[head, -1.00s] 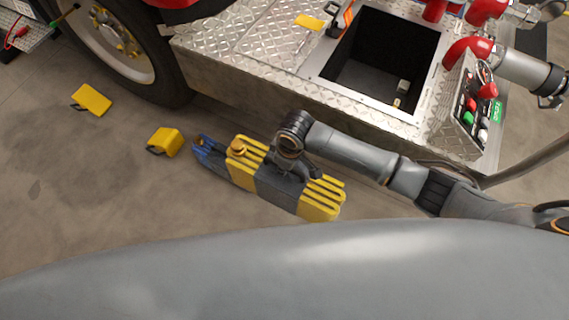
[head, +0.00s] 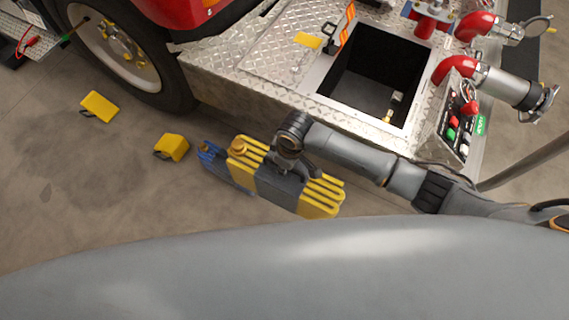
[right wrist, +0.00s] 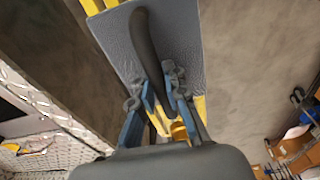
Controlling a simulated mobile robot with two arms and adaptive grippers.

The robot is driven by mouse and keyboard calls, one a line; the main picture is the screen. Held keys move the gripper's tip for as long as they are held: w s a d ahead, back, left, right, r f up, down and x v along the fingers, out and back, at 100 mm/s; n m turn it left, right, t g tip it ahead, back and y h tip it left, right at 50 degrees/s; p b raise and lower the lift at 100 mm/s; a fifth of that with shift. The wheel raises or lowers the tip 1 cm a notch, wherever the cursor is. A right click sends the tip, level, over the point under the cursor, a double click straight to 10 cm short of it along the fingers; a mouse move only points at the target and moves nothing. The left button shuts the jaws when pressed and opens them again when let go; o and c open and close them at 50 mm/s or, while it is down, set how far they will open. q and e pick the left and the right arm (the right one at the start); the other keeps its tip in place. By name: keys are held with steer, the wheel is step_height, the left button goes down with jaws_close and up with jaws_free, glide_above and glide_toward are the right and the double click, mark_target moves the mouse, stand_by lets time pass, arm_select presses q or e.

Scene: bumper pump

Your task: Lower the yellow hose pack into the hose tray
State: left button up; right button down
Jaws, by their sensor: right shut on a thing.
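The yellow hose pack (head: 325,195), folded yellow hose with a grey wrap and a brass coupling, hangs from my right gripper (head: 288,165) in front of the bumper in the head view. In the right wrist view the fingers (right wrist: 157,90) are shut on its dark strap handle (right wrist: 145,40), above the grey wrap (right wrist: 178,45). The hose tray appears to be the dark open well (head: 368,75) in the diamond-plate bumper deck, up and right of the pack. A few small items lie at its bottom. My left gripper is out of view.
Yellow blocks (head: 172,147) and (head: 99,106) lie on the floor near the tyre (head: 165,80). Red pipes (head: 455,68) and a control panel (head: 458,130) stand right of the well.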

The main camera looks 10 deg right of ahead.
step_height(320, 180, up, 8)
steer(key=p, duration=0.7)
steer(key=shift+w+a+r, duration=0.1)
step_height(320, 180, up, 8)
steer(key=shift+r, duration=0.1)
step_height(320, 180, up, 4)
stand_by(0.3)
